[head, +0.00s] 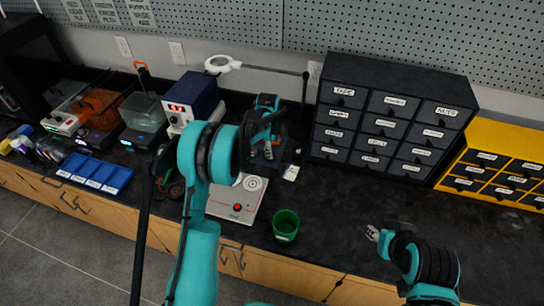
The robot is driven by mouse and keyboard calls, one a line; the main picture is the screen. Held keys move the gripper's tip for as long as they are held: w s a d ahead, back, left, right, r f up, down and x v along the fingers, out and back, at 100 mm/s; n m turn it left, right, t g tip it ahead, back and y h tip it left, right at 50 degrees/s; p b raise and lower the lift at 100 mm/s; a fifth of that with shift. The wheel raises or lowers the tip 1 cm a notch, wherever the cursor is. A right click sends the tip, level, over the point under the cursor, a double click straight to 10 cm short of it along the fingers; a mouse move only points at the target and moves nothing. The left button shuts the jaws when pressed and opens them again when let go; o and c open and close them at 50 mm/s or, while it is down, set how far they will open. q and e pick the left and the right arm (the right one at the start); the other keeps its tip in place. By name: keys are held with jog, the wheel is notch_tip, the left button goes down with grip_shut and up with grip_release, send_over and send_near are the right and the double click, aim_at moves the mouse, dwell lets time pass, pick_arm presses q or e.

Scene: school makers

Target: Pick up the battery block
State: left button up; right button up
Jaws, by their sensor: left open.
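I cannot clearly pick out the battery block in the head view. A small pale labelled item (291,172) lies on the dark bench, just right of my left gripper, but is too small to identify. My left gripper (261,153) is open, its fingers pointing down over the bench behind the white-and-red device (238,200). My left arm hides part of the bench there. My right gripper (372,233) is over the bench's front right area, its fingers pointing left. It is too small to tell whether they are apart.
A green cup (286,225) stands near the front edge. A blue power supply (193,97) and a magnifier lamp (222,64) stand behind. A black drawer cabinet (390,120) and a yellow one (490,165) stand right. A blue tray (95,173) lies left. The right-hand benchtop is mostly clear.

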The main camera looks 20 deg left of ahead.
pick_arm(q)
jog(key=f, duration=0.1)
jog(key=f+b, duration=0.1)
jog(key=f, duration=0.3)
jog(key=shift+w+a+b, duration=0.25)
jog(key=shift+w+b, duration=0.1)
jog(key=shift+r, duration=0.15)
jog(key=shift+c, duration=0.4)
jog(key=c, duration=1.2)
